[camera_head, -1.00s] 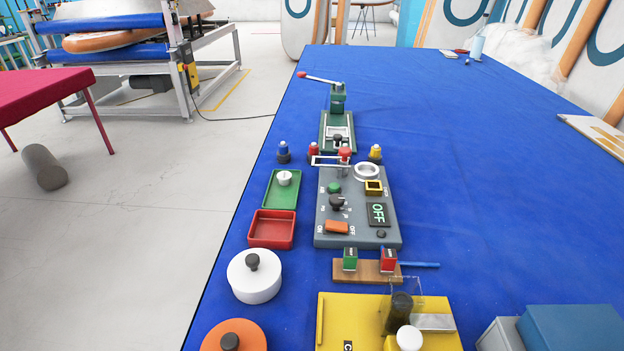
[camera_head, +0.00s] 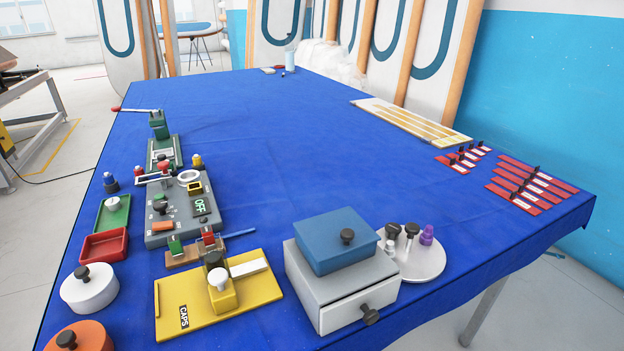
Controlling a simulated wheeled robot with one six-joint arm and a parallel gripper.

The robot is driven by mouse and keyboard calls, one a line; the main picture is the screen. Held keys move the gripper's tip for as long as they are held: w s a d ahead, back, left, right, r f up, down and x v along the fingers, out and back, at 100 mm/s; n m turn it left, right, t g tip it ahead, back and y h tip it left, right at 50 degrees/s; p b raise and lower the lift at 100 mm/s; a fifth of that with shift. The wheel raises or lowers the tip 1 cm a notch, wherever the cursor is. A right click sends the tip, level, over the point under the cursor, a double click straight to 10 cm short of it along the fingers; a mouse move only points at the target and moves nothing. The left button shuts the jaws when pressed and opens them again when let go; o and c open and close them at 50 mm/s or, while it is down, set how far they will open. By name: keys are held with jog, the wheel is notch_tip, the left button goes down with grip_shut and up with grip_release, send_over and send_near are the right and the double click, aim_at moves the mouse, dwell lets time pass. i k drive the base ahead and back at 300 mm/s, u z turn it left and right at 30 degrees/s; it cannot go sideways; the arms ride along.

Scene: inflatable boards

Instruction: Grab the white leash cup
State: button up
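Several small white pieces show in the head view, and I cannot tell which is the leash cup. One small white piece (camera_head: 389,247) stands on a round grey plate (camera_head: 425,272) at the right, beside black-topped pieces (camera_head: 411,231) and a purple piece (camera_head: 427,235). A white knob (camera_head: 218,279) sits on the yellow block of the yellow CAPS board (camera_head: 180,312). Another white piece (camera_head: 112,203) is in the green tray (camera_head: 108,221) at the left. My gripper is not in view.
The blue-covered table (camera_head: 290,140) has wide free room in the middle. A grey drawer box (camera_head: 345,288) with a blue box (camera_head: 330,240) on top stands front centre. A white lidded pot (camera_head: 90,295) is front left. Red strips (camera_head: 530,180) lie at right.

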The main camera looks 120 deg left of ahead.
aim_at(114, 204)
jog(key=u, duration=0.1)
jog(key=i, duration=0.4)
jog(key=u, duration=5.1)
jog(key=k, duration=0.45)
jog(key=u, duration=1.4)
jog(key=i, duration=1.75)
jog(key=z, duration=0.65)
